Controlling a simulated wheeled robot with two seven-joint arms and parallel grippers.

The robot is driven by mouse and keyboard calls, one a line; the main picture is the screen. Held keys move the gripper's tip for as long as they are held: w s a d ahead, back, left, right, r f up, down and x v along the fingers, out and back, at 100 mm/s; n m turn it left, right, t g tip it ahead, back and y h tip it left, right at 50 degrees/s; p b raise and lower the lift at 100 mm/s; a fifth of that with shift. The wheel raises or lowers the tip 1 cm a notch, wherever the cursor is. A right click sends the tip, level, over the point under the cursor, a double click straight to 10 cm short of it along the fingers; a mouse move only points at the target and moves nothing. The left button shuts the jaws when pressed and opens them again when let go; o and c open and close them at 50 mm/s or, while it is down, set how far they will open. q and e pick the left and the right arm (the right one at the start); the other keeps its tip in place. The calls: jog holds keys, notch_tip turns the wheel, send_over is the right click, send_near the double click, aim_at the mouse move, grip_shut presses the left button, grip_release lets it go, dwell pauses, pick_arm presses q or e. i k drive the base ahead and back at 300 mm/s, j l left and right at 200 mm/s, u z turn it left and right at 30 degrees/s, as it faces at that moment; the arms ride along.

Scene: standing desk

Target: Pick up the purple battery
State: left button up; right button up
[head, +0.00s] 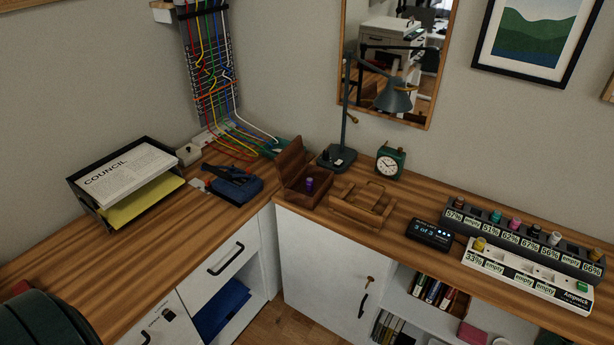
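Neither of my grippers is in view.
A wooden holder (362,205) stands just right of the box, and a desk lamp (336,157) and green clock (390,162) behind. A small display (429,234) and white charger strip (525,277) lie right.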

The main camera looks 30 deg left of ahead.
aim_at(310, 182)
jog(key=i+l+u, duration=0.85)
jog(key=l, duration=0.3)
jog(key=k, duration=0.05)
